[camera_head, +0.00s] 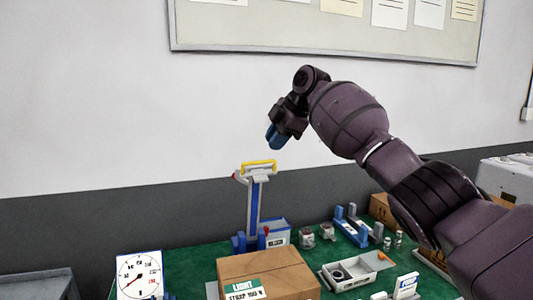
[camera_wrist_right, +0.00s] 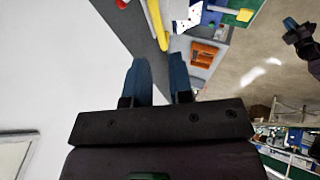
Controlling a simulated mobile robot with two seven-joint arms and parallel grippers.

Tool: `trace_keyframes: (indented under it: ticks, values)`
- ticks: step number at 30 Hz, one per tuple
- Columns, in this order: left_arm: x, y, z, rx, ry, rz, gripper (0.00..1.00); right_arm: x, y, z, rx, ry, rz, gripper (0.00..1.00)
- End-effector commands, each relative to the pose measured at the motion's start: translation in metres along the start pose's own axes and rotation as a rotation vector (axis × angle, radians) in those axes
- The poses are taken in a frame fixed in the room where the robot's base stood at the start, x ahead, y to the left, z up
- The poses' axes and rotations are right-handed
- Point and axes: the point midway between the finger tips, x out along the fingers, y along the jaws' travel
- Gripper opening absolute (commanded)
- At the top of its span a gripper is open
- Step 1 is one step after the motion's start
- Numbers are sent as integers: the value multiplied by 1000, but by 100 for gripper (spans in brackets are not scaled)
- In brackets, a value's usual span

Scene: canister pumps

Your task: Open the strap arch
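A tall blue and grey stand with a yellow bar across its top, which appears to be the strap arch (camera_head: 255,200), stands on the green table in the head view. A red tip shows at the left of its head. Its yellow bar also shows at the top of the right wrist view (camera_wrist_right: 158,22). My right gripper (camera_head: 274,137) is above the yellow bar and apart from it. In the right wrist view its two blue fingers (camera_wrist_right: 161,65) are spread, with nothing between them. A dark arm end with a blue tip, apparently my left gripper (camera_wrist_right: 291,24), shows at that view's right edge; its opening is unclear.
A cardboard box (camera_head: 275,272) with a strap label sits in front of the stand. A dial gauge (camera_head: 139,275) is at the left. A grey tray (camera_head: 352,272), blue fixture (camera_head: 350,227) and small canisters lie to the right. The wall is close behind.

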Motion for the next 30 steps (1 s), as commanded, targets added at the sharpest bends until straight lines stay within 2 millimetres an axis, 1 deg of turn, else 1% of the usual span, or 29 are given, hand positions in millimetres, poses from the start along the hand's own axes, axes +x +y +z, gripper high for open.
trace_keyframes:
  ticks: [1, 3, 7, 17, 21, 23, 26, 30]
  values:
    - [0, 0, 1, 0, -1, 0, 0, -6, 0, 0, 0, 0, 1, 21]
    - [0, 0, 1, 0, -1, 0, 0, -13, 0, 0, -1, 0, 0, 21]
    - [-1, 0, 3, -1, -4, -1, 0, -20, 0, 0, 1, 0, 0, 21]
    - [-3, 0, 6, -1, -11, -2, 0, -22, 0, 0, 1, 0, -1, 21]
    - [-3, 0, 6, -1, -11, -2, 0, -22, 1, 0, 42, 1, 4, 21]
    - [-2, 0, 6, -1, -10, -2, 0, -22, 4, -1, 91, 5, 27, 21]
    - [-2, 0, 5, -1, -9, -1, 0, -24, 17, 0, 196, -4, 109, 21]
    - [-1, 0, 3, -1, -6, -1, 0, -40, 42, -12, 301, -9, 285, 21]
